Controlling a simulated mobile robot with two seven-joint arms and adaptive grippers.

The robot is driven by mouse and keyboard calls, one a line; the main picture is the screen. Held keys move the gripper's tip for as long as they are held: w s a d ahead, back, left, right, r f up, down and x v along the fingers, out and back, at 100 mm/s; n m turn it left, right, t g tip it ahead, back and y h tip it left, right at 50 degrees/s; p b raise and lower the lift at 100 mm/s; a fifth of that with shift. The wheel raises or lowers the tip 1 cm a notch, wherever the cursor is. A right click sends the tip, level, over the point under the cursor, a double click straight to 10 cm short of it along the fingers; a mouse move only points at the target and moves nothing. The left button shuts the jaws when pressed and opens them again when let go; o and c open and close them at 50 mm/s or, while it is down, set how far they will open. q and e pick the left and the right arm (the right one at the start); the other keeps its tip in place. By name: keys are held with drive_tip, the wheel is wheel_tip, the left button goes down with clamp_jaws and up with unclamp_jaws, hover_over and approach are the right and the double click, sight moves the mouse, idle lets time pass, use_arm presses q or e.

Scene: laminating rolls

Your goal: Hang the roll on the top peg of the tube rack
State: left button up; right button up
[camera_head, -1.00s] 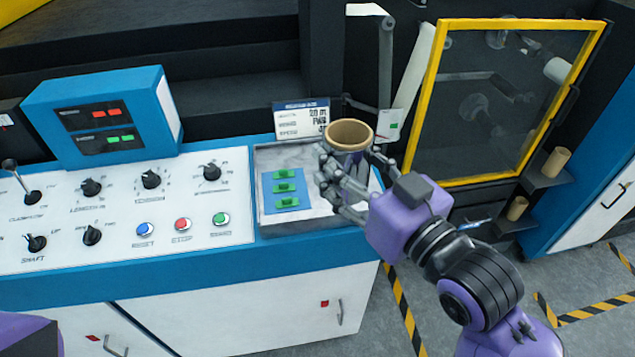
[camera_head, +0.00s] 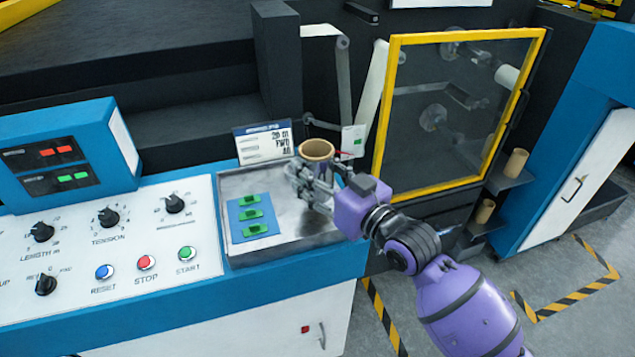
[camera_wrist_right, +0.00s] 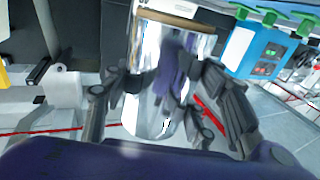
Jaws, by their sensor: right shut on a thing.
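The roll (camera_head: 317,150) is a shiny silver cylinder with a brown cardboard core end facing up. It is upright over the back right of the metal tray in the head view. My right gripper (camera_head: 312,187) is shut around its side. In the right wrist view the roll (camera_wrist_right: 168,75) stands between my fingers (camera_wrist_right: 165,105), with its core rim at the top. Dark brackets with cardboard tubes, one upper (camera_head: 515,162) and one lower (camera_head: 484,211), stand right of the yellow-framed door and look like the tube rack. No bare peg is clear. My left gripper is out of view.
The metal tray (camera_head: 290,240) holds a blue card with green pieces. A control panel (camera_head: 110,250) with knobs and buttons lies left. The yellow-framed door (camera_head: 387,100) stands between roll and brackets. A blue and white cabinet (camera_head: 580,170) is far right. Striped floor ahead of it is open.

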drive_tip(key=shift+w+f, duration=0.3)
drive_tip(key=shift+f, duration=0.05)
wheel_tip(320, 180, down, 3)
drive_tip(key=shift+r, duration=0.2)
drive_tip(key=shift+f, duration=0.3)
drive_tip(key=o, duration=1.3)
drive_tip(key=shift+s, duration=0.1)
drive_tip(key=shift+r, duration=0.1)
